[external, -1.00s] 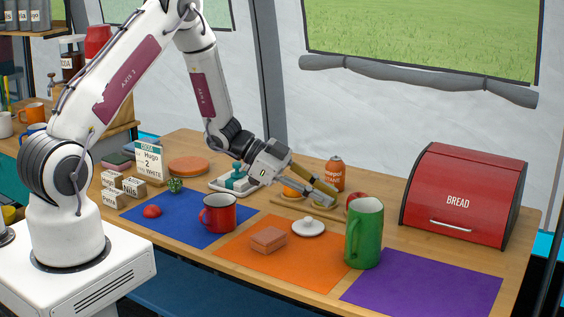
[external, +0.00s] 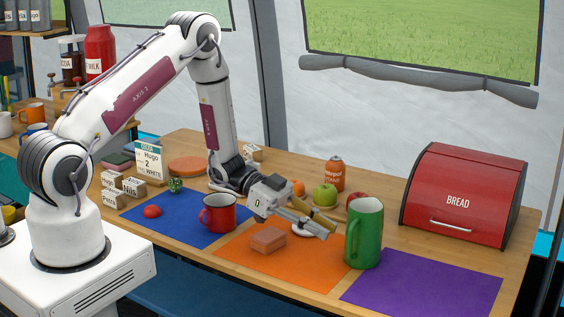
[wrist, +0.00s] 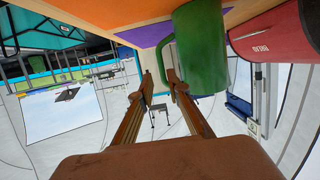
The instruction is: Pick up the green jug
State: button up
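The green jug (external: 370,236) stands upright at the right edge of the orange mat (external: 297,274), its handle facing left toward my gripper. My gripper (external: 331,228) is low over the orange mat, just left of the jug, pointing toward its handle side. Its fingers are apart and hold nothing. In the wrist view, the jug (wrist: 207,45) is beyond the fingertips (wrist: 159,76), to the upper right. Its handle lies near the line between the fingers. My gripper partly covers a white lid-like object (external: 302,233) on the orange mat.
A pink block (external: 268,239) lies on the orange mat. A red mug (external: 218,214) stands on the blue mat. Fruit (external: 324,195) and an orange bottle (external: 335,174) stand behind my gripper. A red bread box (external: 465,195) is at the right. The purple mat (external: 425,284) is clear.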

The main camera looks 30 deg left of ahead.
aim_at(349, 253)
jog(key=shift+x, duration=1.1)
jog(key=shift+x, duration=2.6)
jog(key=shift+w+f, duration=0.1)
jog(key=shift+w, duration=0.1)
grip_shut()
